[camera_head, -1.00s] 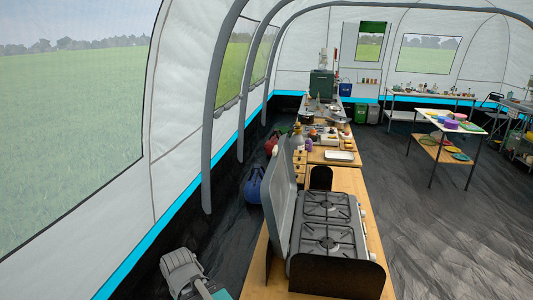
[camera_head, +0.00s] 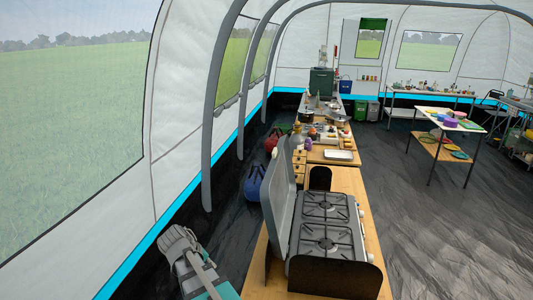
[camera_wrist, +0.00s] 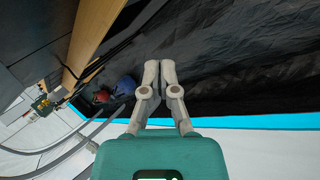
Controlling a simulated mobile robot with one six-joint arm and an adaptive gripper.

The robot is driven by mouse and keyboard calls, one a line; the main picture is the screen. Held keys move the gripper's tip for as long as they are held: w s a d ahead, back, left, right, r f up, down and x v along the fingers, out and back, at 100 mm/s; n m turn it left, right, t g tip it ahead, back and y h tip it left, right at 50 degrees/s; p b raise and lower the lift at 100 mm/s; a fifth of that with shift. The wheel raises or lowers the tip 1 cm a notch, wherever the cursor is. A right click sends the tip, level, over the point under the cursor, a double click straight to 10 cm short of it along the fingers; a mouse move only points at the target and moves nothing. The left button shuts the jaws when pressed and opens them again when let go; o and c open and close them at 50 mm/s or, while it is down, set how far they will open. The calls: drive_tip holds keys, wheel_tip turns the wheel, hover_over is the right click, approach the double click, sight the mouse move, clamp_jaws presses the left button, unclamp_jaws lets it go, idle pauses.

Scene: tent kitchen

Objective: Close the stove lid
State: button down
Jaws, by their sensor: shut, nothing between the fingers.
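The stove (camera_head: 328,232) stands on a wooden table, with two burners showing. Its grey lid (camera_head: 281,208) is open, standing up along the stove's left side and leaning slightly left. Dark side panels stand at the stove's near and far ends. My gripper (camera_head: 172,236) is at the lower left of the head view, left of the table and apart from the lid, on the side of the lid's back. In the wrist view, my gripper's fingers (camera_wrist: 160,65) are together with nothing between them. The lid cannot be made out clearly in the wrist view.
The wooden table (camera_head: 257,272) runs away along the tent wall, with a white tray (camera_head: 338,155), pots and bottles farther back. A blue bag (camera_head: 254,182) and a red bag (camera_head: 272,141) lie on the floor by the wall. Open dark floor (camera_head: 430,235) lies to the right.

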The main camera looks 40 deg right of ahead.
drive_tip(key=w+d+r+h+p, duration=0.1)
drive_tip(key=w+d+r+h, duration=0.3)
drive_tip(key=d+r, duration=0.2)
drive_tip(key=w+d+r+g+h+p, duration=0.1)
drive_tip(key=w+d+r+h, duration=0.3)
drive_tip(key=r, duration=0.6)
drive_tip(key=w+d+r+h+p, duration=0.3)
drive_tip(key=w+d+r+h, duration=0.2)
drive_tip(key=d+r, duration=0.2)
drive_tip(key=shift+d+r+n+h, duration=0.3)
drive_tip(key=shift+r+n, duration=0.1)
drive_tip(key=shift+r, duration=0.35)
drive_tip(key=shift+d, duration=0.15)
drive_tip(key=p, duration=0.2)
approach(273, 152)
drive_tip(key=w+d, duration=0.4)
drive_tip(key=shift+s+d, duration=1.6)
drive_tip(key=shift+d, duration=0.1)
drive_tip(key=shift+s+r+p, duration=0.1)
drive_tip(key=shift+r+p, duration=0.1)
drive_tip(key=shift+p, duration=0.35)
